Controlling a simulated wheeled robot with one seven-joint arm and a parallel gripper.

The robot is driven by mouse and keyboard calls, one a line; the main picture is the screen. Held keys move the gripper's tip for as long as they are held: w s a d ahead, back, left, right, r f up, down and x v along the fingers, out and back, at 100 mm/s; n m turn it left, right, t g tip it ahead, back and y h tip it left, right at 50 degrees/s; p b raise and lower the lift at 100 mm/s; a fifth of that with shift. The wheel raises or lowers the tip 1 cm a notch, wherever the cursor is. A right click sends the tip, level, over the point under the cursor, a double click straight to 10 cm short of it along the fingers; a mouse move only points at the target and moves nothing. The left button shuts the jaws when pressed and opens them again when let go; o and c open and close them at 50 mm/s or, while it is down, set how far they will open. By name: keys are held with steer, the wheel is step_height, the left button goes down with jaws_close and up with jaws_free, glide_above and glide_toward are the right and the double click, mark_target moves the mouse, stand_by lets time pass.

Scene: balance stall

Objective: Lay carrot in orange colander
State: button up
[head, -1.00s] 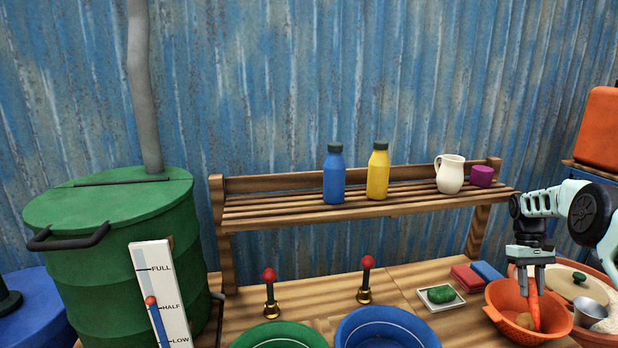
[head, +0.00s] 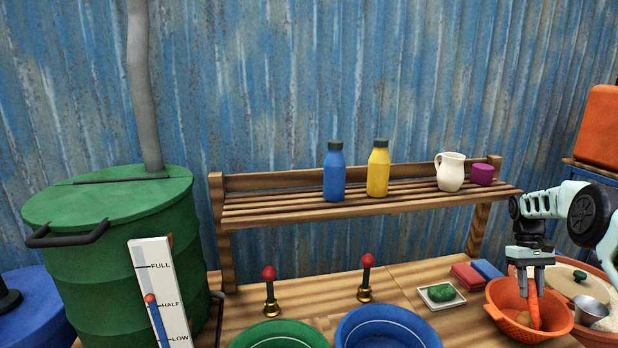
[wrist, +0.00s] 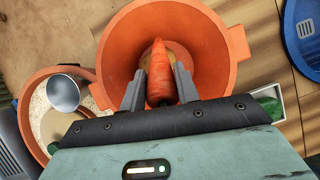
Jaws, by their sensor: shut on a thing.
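The carrot (wrist: 160,75) is orange and is held between the fingers of my gripper (wrist: 160,88). In the head view the carrot (head: 533,305) hangs point down, its lower part inside the rim of the orange colander (head: 497,302). My gripper (head: 531,282) is above the colander, shut on the carrot's upper part. In the wrist view the colander (wrist: 210,35) lies beneath the fingers, with the carrot over its opening. I cannot tell whether the carrot's tip touches the colander's bottom.
A bin of pale grain (wrist: 45,135) with a metal scoop (head: 590,309) stands right of the colander. A small white tray (head: 424,301) holds a green lump (head: 442,292). Red (head: 467,275) and blue (head: 487,269) blocks lie behind. A blue basin (head: 345,325) stands left.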

steer(key=shift+f+b, duration=0.55)
steer(key=shift+f, duration=0.3)
stand_by(0.3)
steer(key=o, duration=1.1)
steer(key=shift+c, duration=0.2)
steer(key=shift+r, duration=0.1)
